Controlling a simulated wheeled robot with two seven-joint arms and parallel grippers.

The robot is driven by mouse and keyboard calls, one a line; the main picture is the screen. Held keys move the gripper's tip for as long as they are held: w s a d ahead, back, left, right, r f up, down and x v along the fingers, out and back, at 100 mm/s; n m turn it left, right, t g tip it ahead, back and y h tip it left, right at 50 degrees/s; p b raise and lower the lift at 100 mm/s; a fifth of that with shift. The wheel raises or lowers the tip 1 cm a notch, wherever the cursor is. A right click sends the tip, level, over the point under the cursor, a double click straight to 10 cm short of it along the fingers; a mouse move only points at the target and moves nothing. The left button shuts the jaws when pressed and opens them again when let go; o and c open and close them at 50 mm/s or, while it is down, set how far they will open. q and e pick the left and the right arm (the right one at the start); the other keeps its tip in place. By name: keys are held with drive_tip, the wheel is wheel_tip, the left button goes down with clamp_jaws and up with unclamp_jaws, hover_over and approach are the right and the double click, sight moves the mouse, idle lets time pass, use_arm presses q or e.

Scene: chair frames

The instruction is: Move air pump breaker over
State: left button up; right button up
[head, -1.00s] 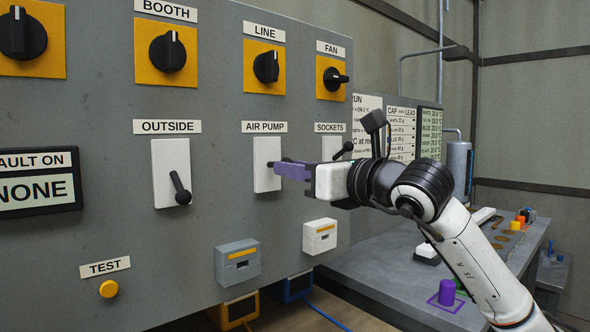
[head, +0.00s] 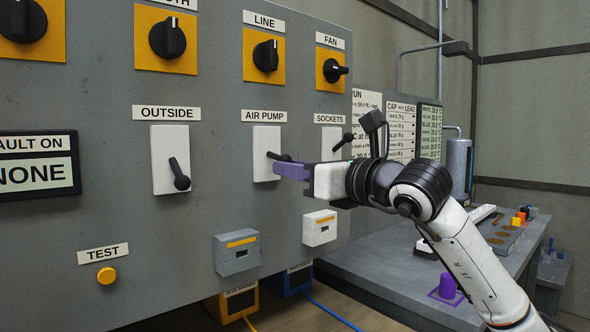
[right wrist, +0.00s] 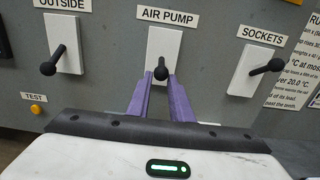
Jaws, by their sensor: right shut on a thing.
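The air pump breaker is a white plate (head: 266,140) with a black lever (head: 277,156), under the AIR PUMP label on the grey panel. My right gripper (head: 278,170) has purple fingers and reaches in from the right at the lever. In the right wrist view the lever's round knob (right wrist: 160,73) shows between the tips of the two fingers (right wrist: 161,82), which are shut on it. The lever sticks out from the plate toward the gripper. My left gripper is in neither view.
The OUTSIDE breaker (head: 170,160) is to the left with its lever angled down. The SOCKETS breaker (head: 331,145) is to the right, close by my right gripper. Rotary knobs (head: 265,56) sit above. Two small boxes (head: 237,254) stick out below. A grey bench (head: 390,280) stands at the right.

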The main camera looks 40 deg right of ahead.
drive_tip(key=shift+w+f, duration=0.25)
drive_tip(key=shift+f, duration=0.5)
drive_tip(key=shift+c, duration=0.3)
drive_tip(key=shift+w+f+b, duration=0.1)
drive_tip(key=shift+f+b, duration=0.2)
drive_tip(key=shift+b, duration=0.3)
drive_tip(key=shift+w+a+f, duration=0.1)
drive_tip(key=shift+w+f, duration=0.15)
drive_tip(key=shift+w, duration=0.05)
clamp_jaws()
drive_tip(key=shift+o, duration=2)
unclamp_jaws()
